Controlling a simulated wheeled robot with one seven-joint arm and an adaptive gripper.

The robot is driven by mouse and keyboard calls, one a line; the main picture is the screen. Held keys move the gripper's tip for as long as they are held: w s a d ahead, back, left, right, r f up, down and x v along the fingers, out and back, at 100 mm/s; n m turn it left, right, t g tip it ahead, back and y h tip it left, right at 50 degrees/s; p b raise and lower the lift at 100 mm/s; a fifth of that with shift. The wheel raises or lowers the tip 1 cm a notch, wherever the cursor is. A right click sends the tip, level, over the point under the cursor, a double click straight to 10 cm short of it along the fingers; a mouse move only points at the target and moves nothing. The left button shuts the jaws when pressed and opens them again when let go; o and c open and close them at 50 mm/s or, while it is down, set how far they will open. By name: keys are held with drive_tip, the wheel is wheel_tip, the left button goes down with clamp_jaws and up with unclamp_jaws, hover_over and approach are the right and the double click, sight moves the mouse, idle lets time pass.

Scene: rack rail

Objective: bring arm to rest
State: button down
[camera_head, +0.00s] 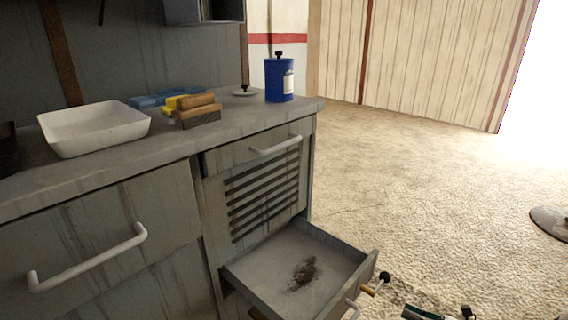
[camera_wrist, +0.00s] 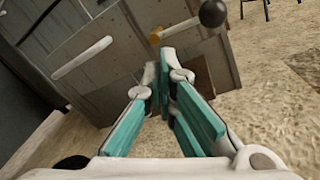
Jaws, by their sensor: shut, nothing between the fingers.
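My gripper (camera_wrist: 165,68) shows in the wrist view with its teal-padded fingers closed together and nothing between them. The fingertips point at the grey cabinet front. In the head view only a small teal part of my gripper (camera_head: 425,313) shows at the bottom edge, right of the open drawer (camera_head: 300,268). The drawer holds only a dark stain on its floor. A black ball with an orange stub (camera_head: 383,277) is at the drawer's front right corner; the black ball also shows in the wrist view (camera_wrist: 213,13). Most of my arm is out of view.
On the cabinet's counter (camera_head: 150,158) stand a white tray (camera_head: 95,128), wooden-backed brushes (camera_head: 197,112), blue and yellow blocks, and a blue canister (camera_head: 279,80). White handles (camera_head: 90,258) stick out from the cabinet. The sandy floor (camera_head: 430,190) to the right is mostly clear.

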drive_tip(key=s+a+r+n+g+h, duration=0.1)
drive_tip(key=a+r+n+g, duration=0.35)
drive_tip(key=r, duration=0.35)
drive_tip(key=s+a+r+n+g+h, duration=0.1)
drive_tip(key=s+a+r+n+g, duration=0.2)
drive_tip(key=r+n, duration=0.45)
drive_tip(key=a+r+n+g+h, duration=0.25)
drive_tip(key=a+r+g, duration=0.2)
drive_tip(key=r, duration=0.55)
drive_tip(key=s+a+r+n+g+h, duration=0.2)
drive_tip(key=s+a+r+n+h, duration=0.35)
drive_tip(key=s+r+n, duration=0.4)
drive_tip(key=s+r+n+t+h, duration=0.2)
drive_tip(key=s+n, duration=0.1)
drive_tip(key=s, duration=0.7)
drive_tip(key=s+r+n+t+h, duration=0.2)
drive_tip(key=s+n+h, duration=0.1)
drive_tip(key=s, duration=0.6)
wheel_tip(320, 180, up, 35)
drive_tip(key=n+t+p, duration=0.1)
drive_tip(key=t+p, duration=0.2)
drive_tip(key=p, duration=3)
drive_tip(key=shift+t, duration=0.3)
drive_tip(key=shift+w+f, duration=0.1)
drive_tip(key=shift+w, duration=0.05)
